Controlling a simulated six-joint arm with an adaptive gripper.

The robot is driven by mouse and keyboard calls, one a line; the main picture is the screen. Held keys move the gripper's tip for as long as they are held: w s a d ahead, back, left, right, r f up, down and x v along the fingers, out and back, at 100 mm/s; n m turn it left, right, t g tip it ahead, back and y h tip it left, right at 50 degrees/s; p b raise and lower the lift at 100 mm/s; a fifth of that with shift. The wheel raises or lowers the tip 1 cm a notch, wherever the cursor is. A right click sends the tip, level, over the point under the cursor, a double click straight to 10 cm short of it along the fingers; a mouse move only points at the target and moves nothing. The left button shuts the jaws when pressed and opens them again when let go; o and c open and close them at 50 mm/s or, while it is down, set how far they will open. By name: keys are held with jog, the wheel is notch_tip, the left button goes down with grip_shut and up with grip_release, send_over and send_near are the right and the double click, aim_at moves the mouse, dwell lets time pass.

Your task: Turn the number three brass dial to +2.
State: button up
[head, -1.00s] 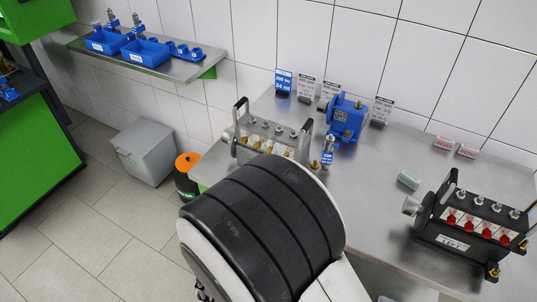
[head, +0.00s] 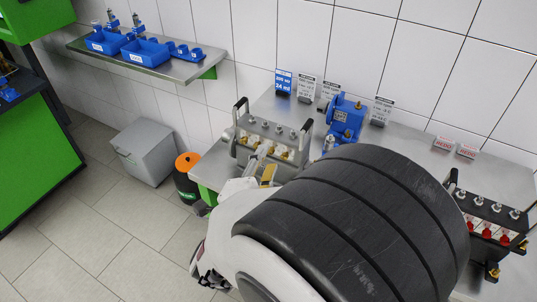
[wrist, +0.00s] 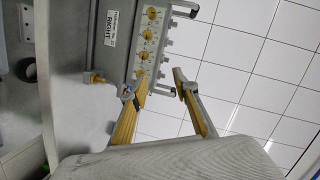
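The silver pump (head: 268,133) labelled RIGHT stands at the bench's left end, with a row of brass dials along its front. It also shows in the wrist view (wrist: 120,50), where the dials run from the top dial (wrist: 152,13) down to the lowest dial (wrist: 140,73). Dial numbers and settings are too small to read. My gripper (wrist: 159,77) is open and empty, its yellow-padded fingers spread. Its left fingertip overlaps the lowest dial in the picture; contact cannot be told. In the head view my gripper (head: 262,166) is at the pump's front.
A black pump with red dials (head: 489,228) stands at the right, partly behind my arm. A blue pump (head: 346,118) and sign cards (head: 306,88) stand at the back. A black bin with an orange lid (head: 188,175) and a grey box (head: 146,152) are on the floor.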

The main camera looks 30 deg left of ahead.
aim_at(270, 152)
jog(key=shift+s+a+f+n+g, duration=0.2)
jog(key=shift+f+n+g, duration=0.15)
jog(key=shift+f+n, duration=0.55)
jog(key=shift+s+a+f+n+g, duration=0.2)
jog(key=shift+f+n+g, duration=0.2)
jog(key=shift+n, duration=0.9)
jog(key=shift+x, duration=3.85)
jog(key=shift+r, duration=0.1)
grip_shut()
